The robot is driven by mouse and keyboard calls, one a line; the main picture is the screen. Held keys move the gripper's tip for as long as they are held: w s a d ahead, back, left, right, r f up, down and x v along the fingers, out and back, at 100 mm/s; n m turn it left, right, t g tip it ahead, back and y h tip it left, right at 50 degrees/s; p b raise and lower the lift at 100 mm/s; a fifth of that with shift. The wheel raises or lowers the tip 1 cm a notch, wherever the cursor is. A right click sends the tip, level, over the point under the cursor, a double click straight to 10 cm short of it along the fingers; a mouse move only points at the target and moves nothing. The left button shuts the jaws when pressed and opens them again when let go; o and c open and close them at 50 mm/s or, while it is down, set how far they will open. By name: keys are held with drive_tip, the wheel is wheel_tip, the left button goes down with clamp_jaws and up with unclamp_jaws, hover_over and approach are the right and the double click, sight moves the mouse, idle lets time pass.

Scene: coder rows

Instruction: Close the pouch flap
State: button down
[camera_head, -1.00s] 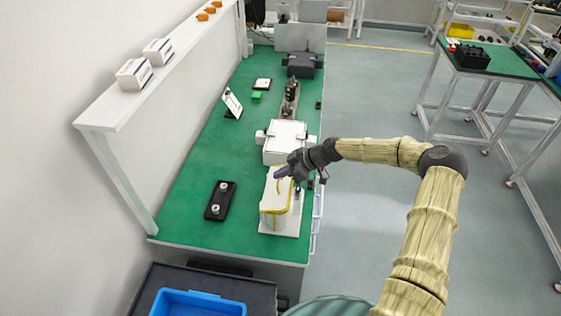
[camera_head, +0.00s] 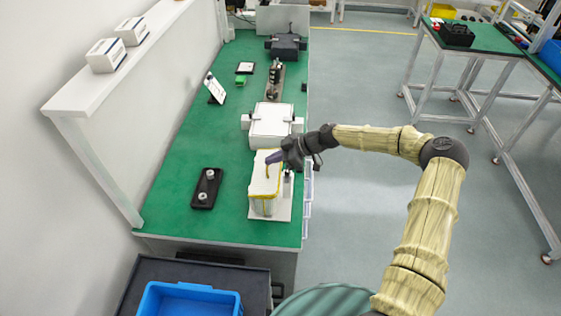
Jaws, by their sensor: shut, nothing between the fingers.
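The pouch (camera_head: 264,183) is a pale, box-like holder with yellow edging. It stands on a white base plate (camera_head: 284,209) near the front right of the green bench. Its pale top surface lies below my gripper; I cannot tell for certain how far the flap is closed. My gripper (camera_head: 270,160) is shut and empty. It is at the upper part of the pouch, coming in from the right, with its purple-grey fingers over the far end of the top. Whether the fingertips touch it is too small to tell.
A white box-shaped device (camera_head: 270,125) stands just behind the pouch. A black tray with two round metal parts (camera_head: 206,188) lies to the left. A white shelf (camera_head: 110,85) runs along the left wall. Green bench surface (camera_head: 225,150) is clear between them.

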drive_tip(key=shift+f+b, duration=0.6)
drive_tip(key=shift+b, duration=0.35)
drive_tip(key=shift+d+b, duration=0.4)
drive_tip(key=shift+b, duration=0.6)
drive_tip(key=shift+f, duration=0.1)
drive_tip(key=shift+d, duration=0.1)
drive_tip(key=shift+r, duration=0.35)
drive_tip(key=shift+s+r, duration=0.15)
drive_tip(key=shift+r, duration=0.4)
